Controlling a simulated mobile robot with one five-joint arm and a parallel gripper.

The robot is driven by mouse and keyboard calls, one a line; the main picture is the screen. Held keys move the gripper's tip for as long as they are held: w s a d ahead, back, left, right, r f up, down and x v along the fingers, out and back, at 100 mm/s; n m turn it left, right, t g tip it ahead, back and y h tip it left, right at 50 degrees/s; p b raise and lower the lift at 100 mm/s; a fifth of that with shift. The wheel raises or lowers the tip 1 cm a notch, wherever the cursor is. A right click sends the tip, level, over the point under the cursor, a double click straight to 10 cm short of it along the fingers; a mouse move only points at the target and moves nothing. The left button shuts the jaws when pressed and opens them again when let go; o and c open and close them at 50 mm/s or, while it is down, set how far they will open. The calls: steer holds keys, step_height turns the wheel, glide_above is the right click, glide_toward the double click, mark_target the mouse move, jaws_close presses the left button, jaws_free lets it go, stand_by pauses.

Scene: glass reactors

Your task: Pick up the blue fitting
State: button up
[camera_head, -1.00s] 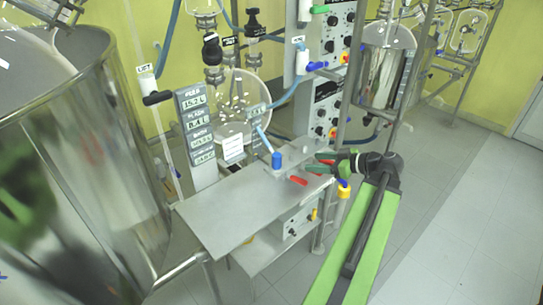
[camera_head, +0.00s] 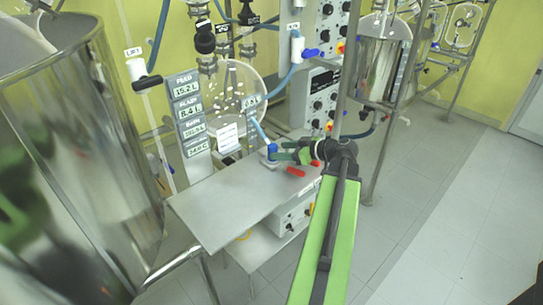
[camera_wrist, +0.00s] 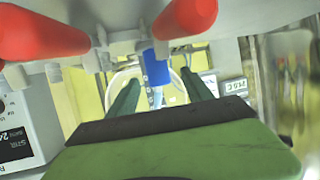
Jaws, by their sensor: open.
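The blue fitting (camera_head: 272,151) is a small upright blue cylinder at the back right part of the grey metal table (camera_head: 222,207), with a light blue tube rising from it. My gripper (camera_head: 284,151) is open, its green fingers reaching in from the right, right at the fitting. In the wrist view the blue fitting (camera_wrist: 156,70) shows between the tips of the two spread green fingers, with a gap on either side. Whether a finger touches it I cannot tell. Its lower part is partly hidden in the head view.
A red handle (camera_head: 294,171) lies close beside my gripper; two red handles (camera_wrist: 186,17) loom large in the wrist view. A round glass vessel (camera_head: 237,95) and display panels (camera_head: 189,108) stand behind. A large steel vessel (camera_head: 75,150) fills the left. The table's front is bare.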

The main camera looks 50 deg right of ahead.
mark_target(272, 150)
steer(key=b+x, duration=0.2)
steer(key=x, duration=0.3)
steer(key=shift+w+d, duration=0.15)
jaws_close()
